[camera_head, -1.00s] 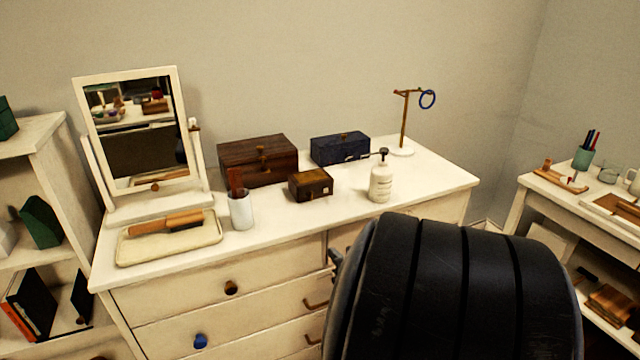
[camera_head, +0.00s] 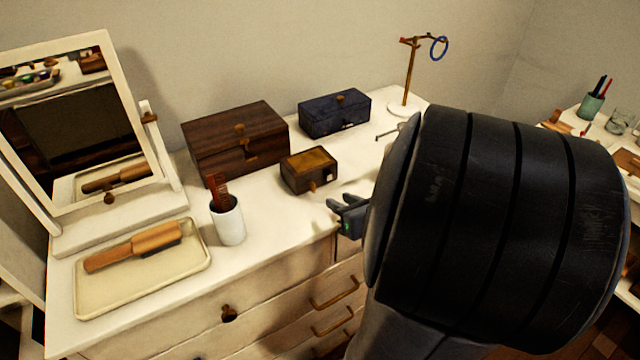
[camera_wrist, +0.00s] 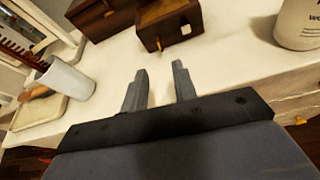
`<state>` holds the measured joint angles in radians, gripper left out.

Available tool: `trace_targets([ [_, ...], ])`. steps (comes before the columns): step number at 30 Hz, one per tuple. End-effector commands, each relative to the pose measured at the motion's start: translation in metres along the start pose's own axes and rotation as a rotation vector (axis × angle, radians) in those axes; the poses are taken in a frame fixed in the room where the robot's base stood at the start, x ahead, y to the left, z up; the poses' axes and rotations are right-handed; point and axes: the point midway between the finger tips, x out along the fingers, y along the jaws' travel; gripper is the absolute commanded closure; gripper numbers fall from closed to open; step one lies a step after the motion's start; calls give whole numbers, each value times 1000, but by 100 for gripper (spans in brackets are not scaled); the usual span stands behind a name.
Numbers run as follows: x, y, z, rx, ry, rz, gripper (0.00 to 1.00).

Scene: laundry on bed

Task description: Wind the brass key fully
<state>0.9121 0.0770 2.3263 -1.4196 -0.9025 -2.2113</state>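The small dark wooden box with a brass-coloured top (camera_head: 309,166) sits on the white dresser. A small brass piece, which looks like the key (camera_head: 313,186), sticks out of its front face. In the wrist view the box (camera_wrist: 172,20) is ahead of the fingers, with the brass piece (camera_wrist: 158,43) on its near face. My gripper (camera_head: 345,215) is in front of the box, near the dresser's front edge, partly hidden by my arm. In the wrist view my gripper (camera_wrist: 160,82) is open, its two fingers apart with only bare dresser top between them, not touching the box.
A larger wooden box (camera_head: 236,143) and a dark blue box (camera_head: 335,113) stand behind. A white cup with a comb (camera_head: 228,222) is left; a white bottle (camera_wrist: 298,24) is close on the right. A mirror, a brush tray and a ring stand (camera_head: 405,108) are farther out.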

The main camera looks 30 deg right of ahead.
Motion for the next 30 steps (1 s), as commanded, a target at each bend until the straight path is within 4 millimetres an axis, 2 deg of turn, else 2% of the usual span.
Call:
trace_targets([
  [18, 88, 1, -1, 1, 2, 3, 73],
  [24, 98, 1, -1, 1, 2, 1, 73],
  [30, 99, 0, -1, 1, 2, 0, 73],
])
